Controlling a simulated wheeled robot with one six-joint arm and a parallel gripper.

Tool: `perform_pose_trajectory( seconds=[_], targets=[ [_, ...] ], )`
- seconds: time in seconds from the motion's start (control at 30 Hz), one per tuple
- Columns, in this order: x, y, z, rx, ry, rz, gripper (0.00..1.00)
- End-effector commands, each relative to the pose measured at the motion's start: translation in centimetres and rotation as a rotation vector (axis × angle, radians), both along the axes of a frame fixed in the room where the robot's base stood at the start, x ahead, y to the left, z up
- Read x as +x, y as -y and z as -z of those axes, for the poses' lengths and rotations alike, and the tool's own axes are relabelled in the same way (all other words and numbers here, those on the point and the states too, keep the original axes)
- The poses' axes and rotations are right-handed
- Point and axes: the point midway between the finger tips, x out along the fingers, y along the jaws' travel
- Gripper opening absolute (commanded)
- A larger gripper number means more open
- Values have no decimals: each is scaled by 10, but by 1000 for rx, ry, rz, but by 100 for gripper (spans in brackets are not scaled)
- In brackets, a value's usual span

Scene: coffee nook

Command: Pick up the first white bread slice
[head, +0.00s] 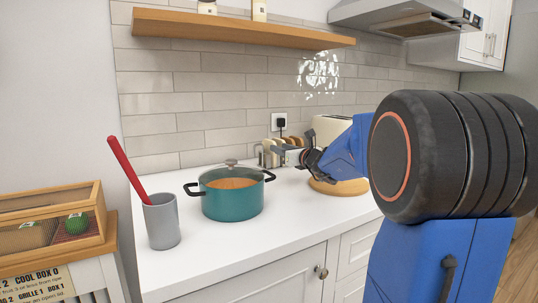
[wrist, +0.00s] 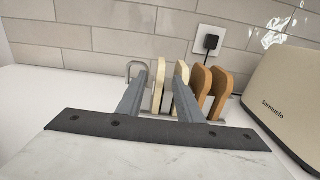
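Two white bread slices stand upright in a metal toast rack (wrist: 133,69). The first white bread slice (wrist: 157,88) is the left one and shows between my fingers in the wrist view. The second white slice (wrist: 183,72) is just right of it, partly behind my right finger. My gripper (wrist: 160,80) is open, its fingers apart on either side of the first slice; I cannot tell whether they reach past its near edge. In the head view my gripper (head: 291,156) is at the rack, hiding part of the slices.
Two brown slices (wrist: 219,90) stand right of the white ones. A cream toaster (wrist: 285,98) is close on the right. A plugged-in socket (wrist: 210,42) is on the tiled wall behind. A teal pot (head: 232,197) and a grey cup (head: 161,222) stand left on the white counter.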

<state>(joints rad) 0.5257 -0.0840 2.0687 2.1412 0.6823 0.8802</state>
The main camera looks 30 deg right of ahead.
Motion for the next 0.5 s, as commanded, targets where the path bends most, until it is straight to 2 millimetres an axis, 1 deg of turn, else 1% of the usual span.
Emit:
perform_pose_trajectory(
  seconds=[0.03,0.1,0.2,0.37,0.5],
  targets=[
    [8,-1,1,1,0,-2,33],
    [16,-1,0,0,0,-2,33],
    [23,-1,0,0,0,-1,33],
    [28,-1,1,0,0,-1,33],
    [40,0,3,1,0,-1,33]
  ],
)
